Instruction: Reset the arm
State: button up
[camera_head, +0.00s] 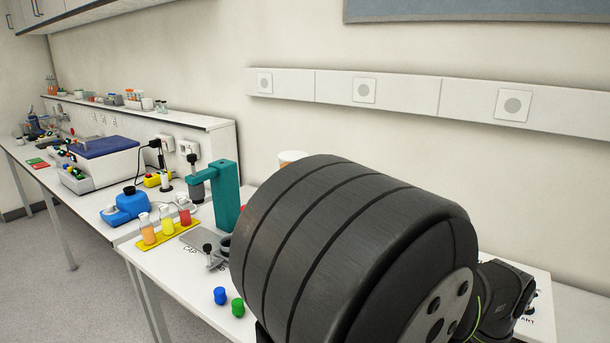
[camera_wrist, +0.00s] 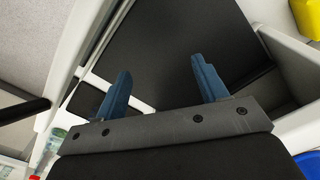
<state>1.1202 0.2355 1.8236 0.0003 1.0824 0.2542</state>
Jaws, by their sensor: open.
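My gripper (camera_wrist: 160,85) shows in the wrist view with its two blue fingers spread wide apart. Nothing is held between them. A large dark flat surface lies beyond the fingers; I cannot tell what it is. In the head view a big dark rounded part of my arm fills the middle and right of the picture, and the gripper itself does not show there. The bench behind the arm is largely hidden.
A yellow rack (camera_head: 167,235) holds bottles of orange, yellow and red juice. A teal stand (camera_head: 226,196), a blue device (camera_head: 126,208), a blue cap (camera_head: 220,295) and a green cap (camera_head: 238,307) are on the white bench. The floor (camera_head: 60,285) at left is clear.

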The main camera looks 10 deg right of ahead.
jog(key=shift+f, duration=0.9)
dwell(0.8)
